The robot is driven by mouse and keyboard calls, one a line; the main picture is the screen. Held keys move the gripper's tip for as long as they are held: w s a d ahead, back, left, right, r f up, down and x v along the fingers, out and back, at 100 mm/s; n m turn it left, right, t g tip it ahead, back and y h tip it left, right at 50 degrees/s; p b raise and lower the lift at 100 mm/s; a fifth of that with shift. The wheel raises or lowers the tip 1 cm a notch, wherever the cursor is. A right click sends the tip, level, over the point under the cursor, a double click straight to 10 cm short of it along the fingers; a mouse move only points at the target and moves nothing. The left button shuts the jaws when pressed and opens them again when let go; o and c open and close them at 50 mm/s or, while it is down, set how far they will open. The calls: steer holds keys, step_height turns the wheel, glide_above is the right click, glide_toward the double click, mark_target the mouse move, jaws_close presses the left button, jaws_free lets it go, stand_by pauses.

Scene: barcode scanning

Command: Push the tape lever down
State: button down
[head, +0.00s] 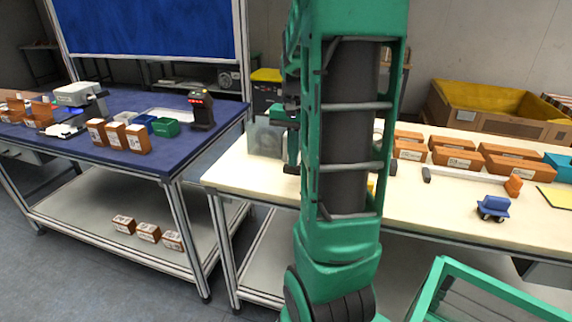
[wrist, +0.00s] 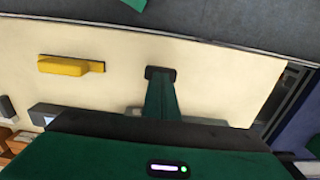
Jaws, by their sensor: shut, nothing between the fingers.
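My gripper (wrist: 160,74) is shut and empty in the wrist view, its dark fingertips together over the cream tabletop (wrist: 225,82). A yellow handle-like piece (wrist: 72,67) lies to the left of the fingertips, apart from them. I cannot tell whether it is the tape lever; no other part is clearly a lever. In the head view my arm covers the middle of the cream table (head: 450,215), and a small yellow bit (head: 371,186) shows at the arm's right edge. My gripper is mostly hidden there behind the arm.
Orange-brown boxes (head: 458,159) and a blue item (head: 493,207) stand on the right of the cream table. The blue table (head: 75,142) with boxes and a scanner (head: 201,108) is at left, across a gap.

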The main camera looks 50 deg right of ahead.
step_height(320, 180, up, 10)
steer(key=shift+r, duration=0.2)
stand_by(0.6)
